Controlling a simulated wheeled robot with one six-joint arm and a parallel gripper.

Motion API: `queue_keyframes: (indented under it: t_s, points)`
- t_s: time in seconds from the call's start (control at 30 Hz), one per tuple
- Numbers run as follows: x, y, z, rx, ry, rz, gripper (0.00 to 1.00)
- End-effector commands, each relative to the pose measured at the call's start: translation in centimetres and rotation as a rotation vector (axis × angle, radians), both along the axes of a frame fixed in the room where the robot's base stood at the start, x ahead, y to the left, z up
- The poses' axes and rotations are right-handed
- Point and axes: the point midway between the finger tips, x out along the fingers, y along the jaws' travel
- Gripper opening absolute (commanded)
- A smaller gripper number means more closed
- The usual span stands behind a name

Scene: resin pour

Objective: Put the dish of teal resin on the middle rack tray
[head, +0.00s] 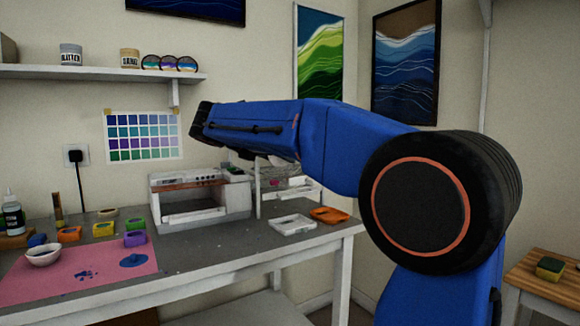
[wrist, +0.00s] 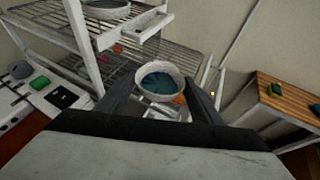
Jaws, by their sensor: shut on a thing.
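The dish of teal resin (wrist: 161,80) is a round white dish with dark teal liquid inside, in the middle of the wrist view. My gripper (wrist: 160,90) is shut on it, one dark finger on each side, and it looks held in the air near the rack. The wire rack (wrist: 62,20) stands beyond and to the left, with wire shelves and a white tray (wrist: 135,30) sticking out of it. In the head view the rack (head: 258,193) is partly hidden behind my arm, and the dish and fingertips cannot be made out. Which tray is the middle one is unclear.
A white machine (head: 200,197) stands left of the rack on the grey bench. A white tray (head: 292,225) and an orange tray (head: 328,214) lie at the bench's right end. Another round dish (wrist: 106,8) sits high on the rack. A wooden side table (wrist: 290,97) is at right.

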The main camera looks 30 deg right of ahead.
Motion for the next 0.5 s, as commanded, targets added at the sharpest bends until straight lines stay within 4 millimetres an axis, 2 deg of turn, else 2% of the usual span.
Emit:
queue_keyframes:
  t_s: [0.03,0.2,0.5]
  points:
    - [0.3,-1.1,0.0,0.000,0.000,-0.005,0.33]
    - [1.6,-3.8,0.0,0.001,0.001,-0.004,0.33]
    - [2.5,-5.6,0.0,0.001,0.001,-0.001,0.33]
